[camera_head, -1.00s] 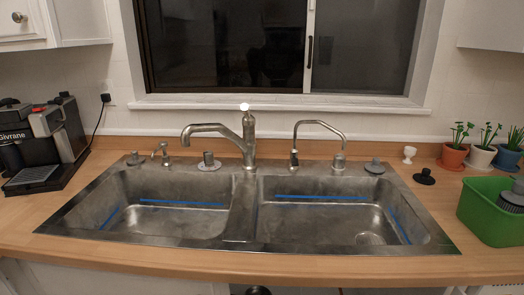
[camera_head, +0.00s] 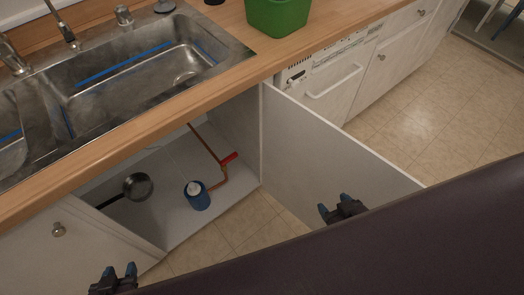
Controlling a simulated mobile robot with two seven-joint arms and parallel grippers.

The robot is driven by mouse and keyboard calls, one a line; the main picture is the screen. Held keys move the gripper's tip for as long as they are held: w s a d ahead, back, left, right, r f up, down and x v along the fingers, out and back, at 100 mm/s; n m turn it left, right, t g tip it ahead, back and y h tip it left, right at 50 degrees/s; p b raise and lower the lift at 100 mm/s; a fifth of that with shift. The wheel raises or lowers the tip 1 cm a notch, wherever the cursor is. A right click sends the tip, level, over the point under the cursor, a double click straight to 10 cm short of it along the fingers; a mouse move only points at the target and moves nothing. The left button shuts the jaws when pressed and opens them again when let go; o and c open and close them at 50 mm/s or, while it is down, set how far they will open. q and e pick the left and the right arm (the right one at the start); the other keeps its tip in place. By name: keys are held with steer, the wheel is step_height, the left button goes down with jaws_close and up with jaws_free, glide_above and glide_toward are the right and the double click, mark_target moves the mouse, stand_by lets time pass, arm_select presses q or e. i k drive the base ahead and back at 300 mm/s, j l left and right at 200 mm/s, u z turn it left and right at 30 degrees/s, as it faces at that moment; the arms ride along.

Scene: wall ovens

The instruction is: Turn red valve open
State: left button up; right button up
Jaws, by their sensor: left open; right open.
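The red valve handle (camera_head: 229,158) sits on a copper pipe (camera_head: 219,180) inside the open cabinet under the sink. The handle is small and red, and its exact angle is hard to tell. My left gripper (camera_head: 119,272) is open and empty at the bottom left, in front of the cabinet and well apart from the valve. My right gripper (camera_head: 335,207) is open and empty in front of the open cabinet door (camera_head: 335,150), to the right of and below the valve in the picture.
In the cabinet are a blue container (camera_head: 197,196) with something white in it and a dark pan (camera_head: 138,186). The door stands open on the right. The countertop (camera_head: 150,135) edge overhangs the cabinet. Tiled floor (camera_head: 440,120) lies right.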

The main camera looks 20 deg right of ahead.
mark_target(231, 157)
steer(key=j+z, duration=0.15)
steer(key=z, duration=0.25)
steer(key=i+j+z, duration=0.1)
steer(key=z, duration=0.3)
steer(key=j+z, duration=0.25)
steer(key=z, duration=0.15)
steer(key=j+z, duration=0.2)
steer(key=z, duration=0.2)
